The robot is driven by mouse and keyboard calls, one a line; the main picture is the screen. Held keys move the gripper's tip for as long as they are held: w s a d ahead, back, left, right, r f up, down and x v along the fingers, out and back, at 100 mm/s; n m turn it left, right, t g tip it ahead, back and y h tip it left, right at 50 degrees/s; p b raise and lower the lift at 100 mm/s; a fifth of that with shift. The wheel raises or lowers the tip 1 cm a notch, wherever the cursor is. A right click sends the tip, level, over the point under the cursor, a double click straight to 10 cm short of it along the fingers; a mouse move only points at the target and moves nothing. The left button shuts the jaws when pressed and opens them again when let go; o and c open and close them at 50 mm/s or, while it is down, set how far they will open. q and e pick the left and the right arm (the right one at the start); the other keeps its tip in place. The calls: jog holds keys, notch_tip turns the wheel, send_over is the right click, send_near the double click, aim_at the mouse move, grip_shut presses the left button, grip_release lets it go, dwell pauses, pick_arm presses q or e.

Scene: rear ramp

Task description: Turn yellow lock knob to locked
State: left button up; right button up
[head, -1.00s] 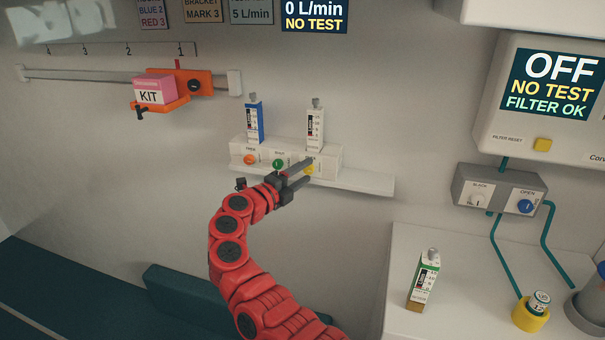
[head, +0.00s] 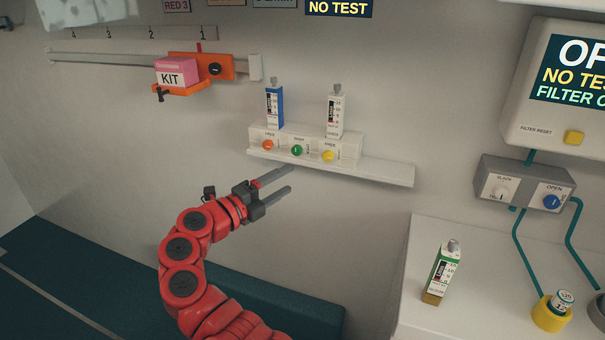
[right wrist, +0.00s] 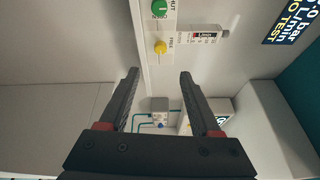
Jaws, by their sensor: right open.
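The yellow lock knob (head: 328,156) is at the right end of a white block (head: 350,147) with three knobs, on a wall shelf. It also shows in the right wrist view (right wrist: 160,47), where the label beside it appears to read FREE. My right gripper (head: 291,179) is open and empty, below and left of the yellow knob in the head view, apart from it. In the right wrist view its two fingers (right wrist: 160,74) are spread, with the knob beyond the gap between them. My left gripper is not in view.
A green knob (head: 297,150) and an orange knob (head: 268,145) sit left of the yellow one. A blue cartridge (head: 274,105) and a white cartridge (head: 336,113) stand on the block. The shelf (head: 385,172) projects below. A green-white cartridge (head: 443,273) stands on the counter.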

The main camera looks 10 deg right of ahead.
jog(key=shift+v, duration=1.85)
